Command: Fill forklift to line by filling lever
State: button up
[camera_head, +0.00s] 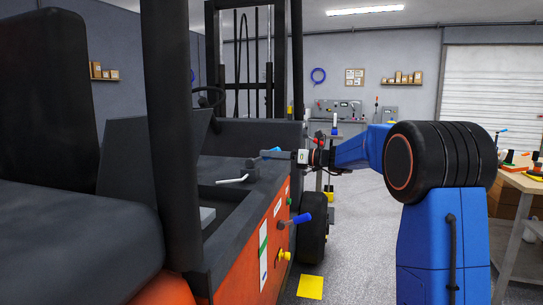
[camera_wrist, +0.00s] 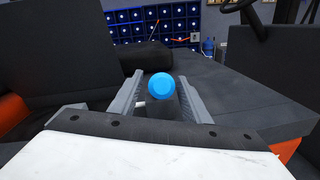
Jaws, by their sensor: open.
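The forklift (camera_head: 240,235), orange below and black above, fills the left and middle of the head view. My gripper (camera_head: 268,156) is over its black top ledge. A blue-tipped lever end (camera_wrist: 162,86) stands between my two open fingers (camera_wrist: 160,100) in the wrist view, with no clear contact. A blue-handled lever (camera_head: 301,219) sticks out of the orange side, below my gripper. A white upright strip with green (camera_head: 263,254) is on that side; its line is too small to read. Which lever is the filling lever is not shown.
A white handle (camera_head: 232,179) lies on the ledge left of my gripper. A yellow knob (camera_head: 284,255) protrudes low on the side. A workbench (camera_head: 523,184) stands at right. Grey floor lies open beyond the yellow floor mark (camera_head: 310,287).

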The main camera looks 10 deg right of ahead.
jog(key=shift+a, duration=0.1)
grip_shut()
jog(key=shift+f, duration=0.15)
jog(key=f+t+y, duration=0.2)
jog(key=f, duration=0.1)
jog(key=shift+s+d+m+t+y, duration=0.1)
jog(key=shift+d+m+t+y, duration=0.2)
jog(key=shift+d+y, duration=0.1)
jog(key=shift+f+m+t+y, duration=0.4)
jog(key=shift+f+t+y, duration=0.8)
jog(key=shift+f+y, duration=0.2)
grip_release()
